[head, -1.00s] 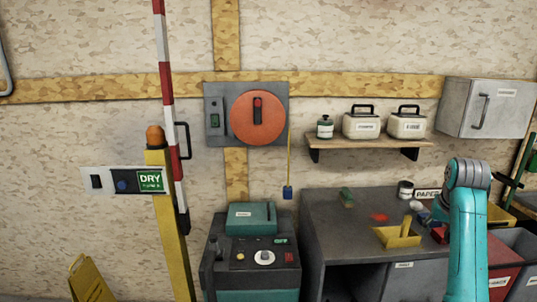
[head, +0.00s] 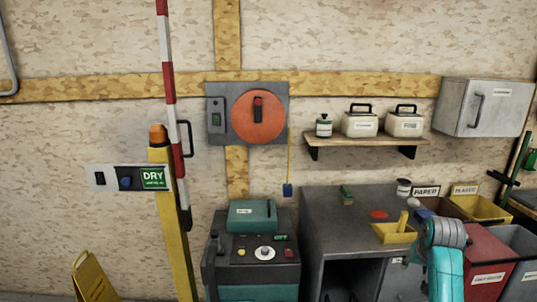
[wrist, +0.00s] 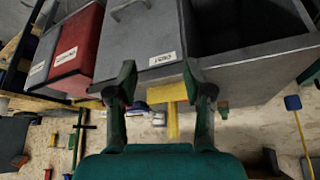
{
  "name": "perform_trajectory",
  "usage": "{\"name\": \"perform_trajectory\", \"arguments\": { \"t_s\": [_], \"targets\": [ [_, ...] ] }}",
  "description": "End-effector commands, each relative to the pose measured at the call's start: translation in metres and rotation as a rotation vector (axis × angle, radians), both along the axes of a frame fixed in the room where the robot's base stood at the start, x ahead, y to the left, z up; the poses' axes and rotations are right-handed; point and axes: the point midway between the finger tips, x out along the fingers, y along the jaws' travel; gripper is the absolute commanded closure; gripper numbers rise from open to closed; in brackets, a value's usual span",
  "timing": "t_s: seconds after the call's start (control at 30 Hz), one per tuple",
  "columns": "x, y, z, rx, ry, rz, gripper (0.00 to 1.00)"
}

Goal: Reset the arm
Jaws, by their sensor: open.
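My gripper (wrist: 158,82) shows in the wrist view with its two dark fingers spread apart and nothing between them. Beyond the fingers is a yellow scoop-like tray (wrist: 173,112), seen past the edge of a grey cabinet. In the head view my teal arm (head: 445,262) is at the lower right, in front of the bins and the workbench (head: 340,222). The gripper's fingers do not show in the head view.
A yellow tray (head: 395,233) and a red disc (head: 379,214) lie on the bench. A red bin (head: 490,262) and grey bins stand at right. A teal-topped machine (head: 252,250) and a yellow post (head: 172,230) stand left.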

Motion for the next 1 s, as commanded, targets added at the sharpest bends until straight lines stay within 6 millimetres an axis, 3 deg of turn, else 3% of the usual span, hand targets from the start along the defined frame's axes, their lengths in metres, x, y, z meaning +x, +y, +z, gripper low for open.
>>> {"name": "perform_trajectory", "arguments": {
  "t_s": [0.03, 0.2, 0.5, 0.8, 1.0],
  "targets": [
    [-0.006, 0.008, -0.022, -0.003, -0.005, 0.009, 0.49],
    [-0.027, 0.034, -0.084, -0.022, -0.060, 0.040, 0.49],
    [-0.084, 0.081, -0.172, -0.055, -0.163, 0.093, 0.49],
    [-0.163, 0.127, -0.230, -0.082, -0.264, 0.145, 0.49],
    [-0.222, 0.155, -0.250, -0.098, -0.334, 0.179, 0.49]
  ]
}}
